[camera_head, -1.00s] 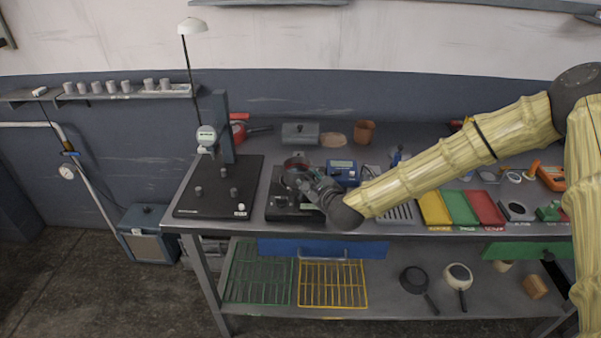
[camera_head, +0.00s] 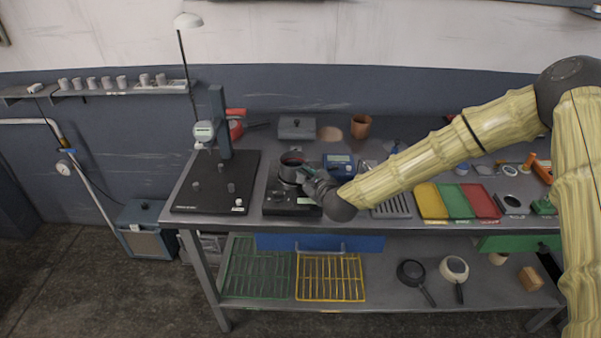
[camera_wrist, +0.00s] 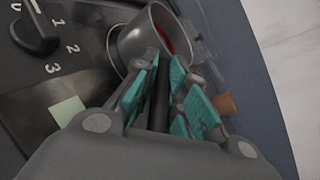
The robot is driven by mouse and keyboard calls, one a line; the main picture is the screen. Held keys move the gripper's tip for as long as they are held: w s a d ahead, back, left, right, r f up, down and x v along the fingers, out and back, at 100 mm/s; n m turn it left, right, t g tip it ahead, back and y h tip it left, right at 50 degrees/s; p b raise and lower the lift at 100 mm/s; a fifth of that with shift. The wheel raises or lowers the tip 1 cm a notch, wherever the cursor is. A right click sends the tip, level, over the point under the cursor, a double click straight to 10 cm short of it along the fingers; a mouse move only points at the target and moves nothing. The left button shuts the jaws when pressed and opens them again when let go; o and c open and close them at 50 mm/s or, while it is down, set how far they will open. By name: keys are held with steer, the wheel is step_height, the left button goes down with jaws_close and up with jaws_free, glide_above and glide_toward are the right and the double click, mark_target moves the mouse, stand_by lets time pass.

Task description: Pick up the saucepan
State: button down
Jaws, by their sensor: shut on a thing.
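The saucepan (camera_head: 291,162) is a small dark grey pan with something red inside. It is at the black hot plate (camera_head: 290,202) on the bench. In the wrist view the saucepan (camera_wrist: 130,45) shows its grey wall and red contents just beyond my fingertips. My gripper (camera_head: 310,180) comes in from the right. In the wrist view my gripper (camera_wrist: 165,90), with teal finger pads, is shut on the saucepan's dark handle, which runs between the pads. Whether the pan's base touches the hot plate is hard to tell.
A blue device (camera_head: 338,165) stands close right of the pan. A black stand with a gauge (camera_head: 203,132) is to the left. A grey lidded box (camera_head: 297,128) and a brown pot (camera_head: 360,126) stand behind. Coloured trays (camera_head: 455,201) lie to the right.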

steer(key=shift+w+r+b, duration=0.1)
steer(key=shift+r+b, duration=0.25)
steer(key=shift+r, duration=0.1)
step_height(320, 180, up, 2)
steer(key=shift+b, duration=0.6)
steer(key=s+d+r+b, duration=0.2)
steer(key=s+d+b, duration=0.2)
steer(key=s+d, duration=0.5)
steer(key=s, duration=0.4)
steer(key=shift+s, duration=0.2)
